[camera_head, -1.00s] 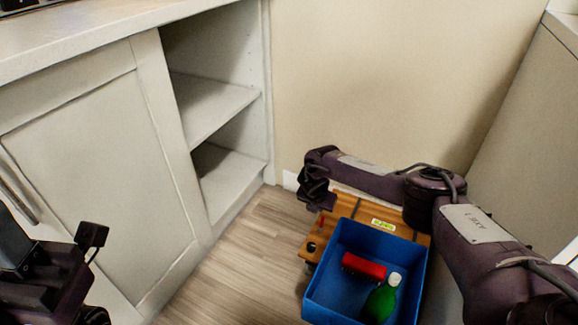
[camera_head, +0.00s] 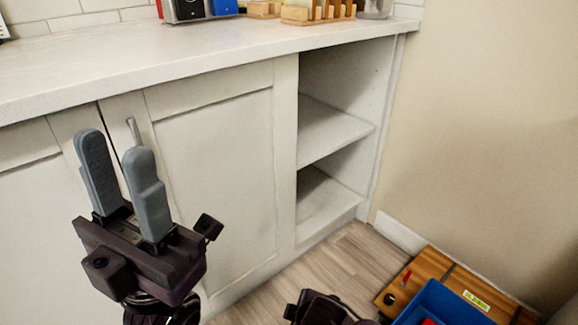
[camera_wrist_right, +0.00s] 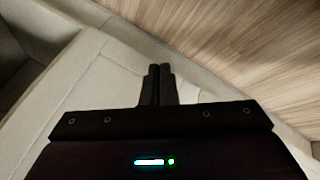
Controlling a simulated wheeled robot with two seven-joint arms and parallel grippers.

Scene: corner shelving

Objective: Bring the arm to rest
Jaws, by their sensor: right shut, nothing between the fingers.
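My left gripper (camera_head: 115,146) stands upright at the left of the head view, its two grey fingers apart with nothing between them. It is in front of the white cabinet doors. My right gripper (camera_wrist_right: 160,68) shows in the right wrist view with its dark fingers together and empty. Pale cabinet-like surfaces and wood floor lie beyond it. In the head view, a dark part of my right arm (camera_head: 320,308) shows at the bottom edge; its fingers cannot be made out there.
A white cabinet (camera_head: 215,180) has open, empty shelves (camera_head: 335,133) at its right end. Its counter (camera_head: 190,50) holds wooden racks (camera_head: 315,14) and other items. A blue bin (camera_head: 440,305) stands on a wooden cart (camera_head: 405,283) at lower right. Some wood floor (camera_head: 330,265) is clear.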

